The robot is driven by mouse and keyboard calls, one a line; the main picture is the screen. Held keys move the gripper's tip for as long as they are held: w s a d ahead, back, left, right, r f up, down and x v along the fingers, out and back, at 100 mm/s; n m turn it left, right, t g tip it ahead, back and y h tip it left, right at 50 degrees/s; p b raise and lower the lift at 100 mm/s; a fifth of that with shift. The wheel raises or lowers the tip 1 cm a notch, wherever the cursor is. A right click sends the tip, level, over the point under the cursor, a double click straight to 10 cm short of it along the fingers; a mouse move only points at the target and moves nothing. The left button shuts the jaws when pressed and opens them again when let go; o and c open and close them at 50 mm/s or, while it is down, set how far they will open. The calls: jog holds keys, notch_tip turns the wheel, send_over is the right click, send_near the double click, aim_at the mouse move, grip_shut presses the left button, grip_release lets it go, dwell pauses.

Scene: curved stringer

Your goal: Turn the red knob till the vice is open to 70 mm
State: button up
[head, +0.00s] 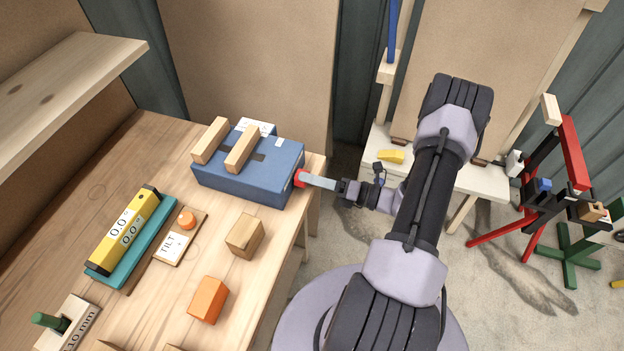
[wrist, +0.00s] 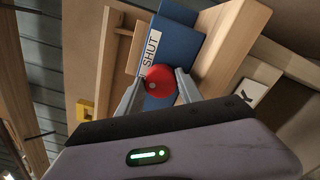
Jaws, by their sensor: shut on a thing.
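The vice is a blue block (head: 262,172) at the back right of the wooden bench, with two wooden jaws (head: 243,151) on top and a gap between them. The red knob (head: 299,178) sits on its right side and is partly hidden by my gripper (head: 308,180) in the head view. In the wrist view the red knob (wrist: 159,81) lies between the two grey fingers of my gripper (wrist: 158,88), which are shut on it. A white label reading SHUT (wrist: 151,52) is on the blue face beside the knob. The opening in mm cannot be read.
A yellow level reading 0.0 (head: 125,229) lies on a teal base at the bench's left. A TILT plate with an orange knob (head: 187,219), a wooden block (head: 245,236) and an orange block (head: 208,300) stand nearer. A shelf (head: 70,80) overhangs the upper left.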

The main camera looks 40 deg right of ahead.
jog(key=n+b, duration=0.1)
jog(key=n, duration=0.4)
jog(key=shift+n, duration=0.3)
dwell(0.4)
jog(key=o, duration=1.4)
jog(key=shift+s+r, duration=0.1)
jog(key=p+v, duration=0.2)
jog(key=v, duration=1.5)
jog(key=shift+s+d, duration=0.15)
